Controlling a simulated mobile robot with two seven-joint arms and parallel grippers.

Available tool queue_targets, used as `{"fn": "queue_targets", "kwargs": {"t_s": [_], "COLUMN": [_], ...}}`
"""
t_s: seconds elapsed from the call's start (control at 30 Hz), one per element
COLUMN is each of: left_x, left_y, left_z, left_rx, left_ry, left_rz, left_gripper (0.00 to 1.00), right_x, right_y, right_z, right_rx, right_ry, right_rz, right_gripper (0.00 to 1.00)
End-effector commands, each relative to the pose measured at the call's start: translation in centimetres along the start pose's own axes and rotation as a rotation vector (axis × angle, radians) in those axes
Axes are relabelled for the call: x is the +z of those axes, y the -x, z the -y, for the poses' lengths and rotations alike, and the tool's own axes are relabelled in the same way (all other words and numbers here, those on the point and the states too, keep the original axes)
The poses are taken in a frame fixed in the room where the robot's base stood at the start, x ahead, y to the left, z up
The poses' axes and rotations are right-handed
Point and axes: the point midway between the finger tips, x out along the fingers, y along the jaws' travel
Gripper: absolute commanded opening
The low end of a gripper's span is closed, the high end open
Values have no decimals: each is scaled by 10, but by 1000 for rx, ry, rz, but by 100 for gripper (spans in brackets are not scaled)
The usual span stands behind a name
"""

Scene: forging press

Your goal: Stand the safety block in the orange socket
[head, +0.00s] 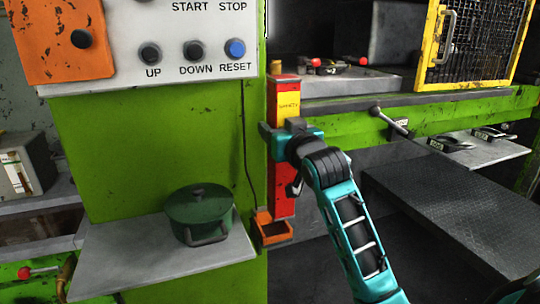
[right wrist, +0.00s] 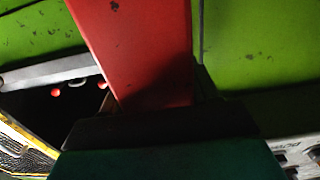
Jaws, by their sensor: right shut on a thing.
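The red safety block (head: 285,186) stands upright in the head view, with a yellow label near its top. My right gripper (head: 283,130) is shut on it at mid-height. The right wrist view also shows the red block (right wrist: 138,45) rising from the dark jaws of the right gripper (right wrist: 160,122). The orange socket (head: 274,238) is a small open box low on the green press frame. The block's lower end is at the socket's back right; I cannot tell whether it is inside or just above or behind it. My left gripper is not in view.
A green lidded pot (head: 198,212) stands on a grey shelf (head: 130,262) left of the socket. A control panel (head: 150,25) hangs above. A black cable (head: 245,130) runs down near the block. A yellow mesh guard (head: 480,45) and a dark tread plate (head: 450,215) are at right.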

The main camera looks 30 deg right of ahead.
Motion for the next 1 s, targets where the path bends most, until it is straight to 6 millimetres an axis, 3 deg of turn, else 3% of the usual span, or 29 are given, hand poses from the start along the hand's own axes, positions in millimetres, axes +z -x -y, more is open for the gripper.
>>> {"fn": "queue_targets", "kwargs": {"t_s": [0.2, 0.4, 0.63, 0.83, 1.0], "left_x": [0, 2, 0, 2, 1], "left_y": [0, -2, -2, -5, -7], "left_z": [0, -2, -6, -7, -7], "left_rx": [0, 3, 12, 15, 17], "left_ry": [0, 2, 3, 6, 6], "left_rz": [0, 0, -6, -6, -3], "left_gripper": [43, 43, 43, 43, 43], "right_x": [-4, 19, 32, 59, 66], "right_y": [-20, -18, -18, -18, -21], "right_z": [13, 12, 12, 11, 14], "right_rx": [0, 1, 1, 1, 1], "right_ry": [0, 0, -1, 0, 0], "right_rz": [-12, -8, -9, -7, -11], "right_gripper": [0, 0, 0, 0, 0]}}
